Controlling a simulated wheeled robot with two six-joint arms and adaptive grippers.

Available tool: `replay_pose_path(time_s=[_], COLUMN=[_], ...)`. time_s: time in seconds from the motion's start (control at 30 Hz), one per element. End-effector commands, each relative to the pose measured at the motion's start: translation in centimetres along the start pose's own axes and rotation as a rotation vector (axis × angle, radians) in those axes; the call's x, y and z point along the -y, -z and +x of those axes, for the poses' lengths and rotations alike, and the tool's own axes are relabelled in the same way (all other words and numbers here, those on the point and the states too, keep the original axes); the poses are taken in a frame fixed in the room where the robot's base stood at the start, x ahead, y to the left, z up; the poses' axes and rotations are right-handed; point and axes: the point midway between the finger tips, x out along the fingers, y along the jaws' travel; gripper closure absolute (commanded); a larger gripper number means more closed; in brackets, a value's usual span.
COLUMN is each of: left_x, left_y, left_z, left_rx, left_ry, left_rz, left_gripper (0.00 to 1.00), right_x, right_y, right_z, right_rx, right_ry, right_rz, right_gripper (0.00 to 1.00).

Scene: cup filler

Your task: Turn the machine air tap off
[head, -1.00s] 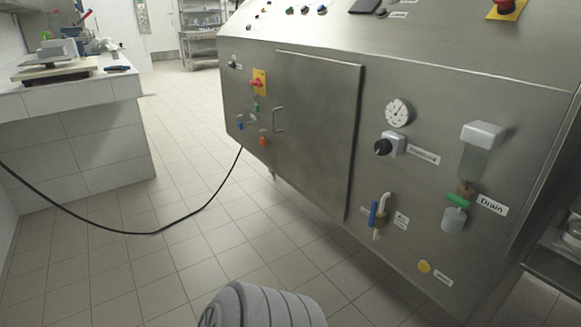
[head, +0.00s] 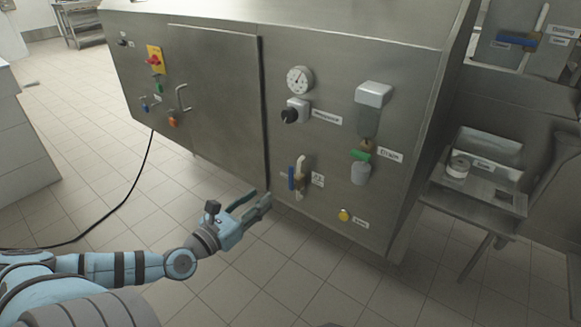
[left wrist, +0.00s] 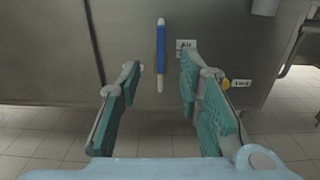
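The air tap has a blue handle (head: 291,178) on a pale pipe, low on the machine's steel front panel beside a small label. The handle stands upright, in line with the pipe. It also shows in the left wrist view as a vertical blue bar (left wrist: 160,48), beyond the fingers and roughly between them, with an "Air" label (left wrist: 186,45) to its right. My left gripper (head: 262,201) is open and empty, a little left of and below the tap, apart from it. In the left wrist view its teal fingers (left wrist: 158,98) are spread. My right gripper is out of view.
A drain valve with a green handle (head: 361,155) is right of the tap. A black pressure knob (head: 290,115) and gauge (head: 300,80) are above. A yellow button (head: 344,215) is below right. A steel side tray (head: 474,185) stands right.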

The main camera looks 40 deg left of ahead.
Motion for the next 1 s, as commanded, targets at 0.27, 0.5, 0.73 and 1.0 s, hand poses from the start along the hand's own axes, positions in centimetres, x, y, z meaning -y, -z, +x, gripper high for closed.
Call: replay_pose_path(time_s=[0.27, 0.5, 0.73, 1.0], left_x=[-0.1, 0.2, 0.0, 0.1], left_y=[0.3, -0.2, -0.4, -0.5], left_z=[4.0, 8.9, 10.6, 13.0], left_rx=[0.006, 0.005, -0.001, 0.003], left_ry=[0.001, 0.009, 0.005, 0.005], left_rz=[0.018, 0.009, 0.016, 0.016], left_gripper=[0.68, 0.68, 0.68, 0.68], right_x=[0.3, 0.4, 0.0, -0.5], right_y=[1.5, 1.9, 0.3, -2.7], right_z=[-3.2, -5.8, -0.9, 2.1], right_rx=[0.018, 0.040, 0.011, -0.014], right_ry=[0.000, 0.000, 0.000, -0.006], right_rz=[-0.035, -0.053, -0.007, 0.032], right_gripper=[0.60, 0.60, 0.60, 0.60])
